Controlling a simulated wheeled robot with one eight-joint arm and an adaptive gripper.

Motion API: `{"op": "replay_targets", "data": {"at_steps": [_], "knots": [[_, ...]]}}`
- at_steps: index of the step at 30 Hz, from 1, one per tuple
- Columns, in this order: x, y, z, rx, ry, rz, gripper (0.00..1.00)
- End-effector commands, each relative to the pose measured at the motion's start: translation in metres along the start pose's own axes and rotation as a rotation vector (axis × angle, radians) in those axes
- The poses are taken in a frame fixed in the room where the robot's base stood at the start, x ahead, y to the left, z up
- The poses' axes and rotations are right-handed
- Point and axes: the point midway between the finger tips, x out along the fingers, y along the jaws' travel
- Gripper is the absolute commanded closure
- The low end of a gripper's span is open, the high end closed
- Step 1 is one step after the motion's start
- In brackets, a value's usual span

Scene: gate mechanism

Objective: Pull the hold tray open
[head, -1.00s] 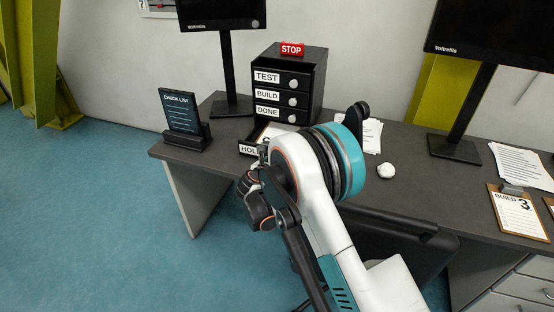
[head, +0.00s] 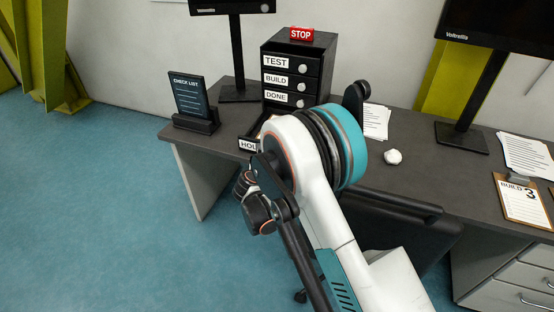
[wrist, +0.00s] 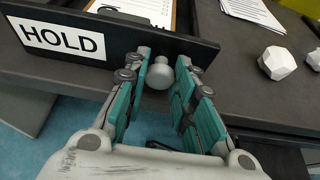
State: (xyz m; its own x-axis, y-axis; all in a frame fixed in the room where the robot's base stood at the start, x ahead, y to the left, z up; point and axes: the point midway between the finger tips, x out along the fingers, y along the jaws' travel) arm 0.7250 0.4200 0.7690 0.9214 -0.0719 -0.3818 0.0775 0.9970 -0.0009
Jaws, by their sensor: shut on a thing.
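The hold tray (wrist: 190,45) is a black drawer with a white HOLD label (wrist: 58,38) and a round grey knob (wrist: 160,75) on its front. It stands pulled out, and a clipboard with paper (wrist: 140,8) shows inside. My gripper (wrist: 162,66) has its teal-padded fingers on both sides of the knob and is shut on it. In the head view, the tray's label (head: 248,145) shows at the desk's left part, below the drawer cabinet. My arm hides the rest of the tray front and the fingers there.
The black cabinet (head: 313,60) has drawers marked TEST, BUILD and DONE, with a red STOP sign (head: 301,34) on top. A checklist stand (head: 190,100) is left of it. White lumps (wrist: 277,62) lie on the desk. A black chair (head: 395,235) stands in front; the left floor is clear.

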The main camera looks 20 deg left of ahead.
Motion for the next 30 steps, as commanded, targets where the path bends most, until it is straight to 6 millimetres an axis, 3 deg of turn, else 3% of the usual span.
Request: {"op": "replay_targets", "data": {"at_steps": [1, 2, 4, 17, 20, 30], "knots": [[-0.003, 0.000, -0.003, 0.001, 0.005, 0.000, 1.00], [-0.003, 0.000, -0.003, 0.001, 0.005, 0.000, 0.71], [-0.003, 0.000, -0.003, 0.001, 0.005, 0.000, 0.55], [-0.007, 0.001, -0.002, 0.000, 0.003, 0.001, 0.55], [-0.019, 0.001, -0.002, -0.001, 0.003, 0.002, 0.55], [-0.086, 0.001, -0.002, 0.000, 0.004, 0.002, 0.55]]}}
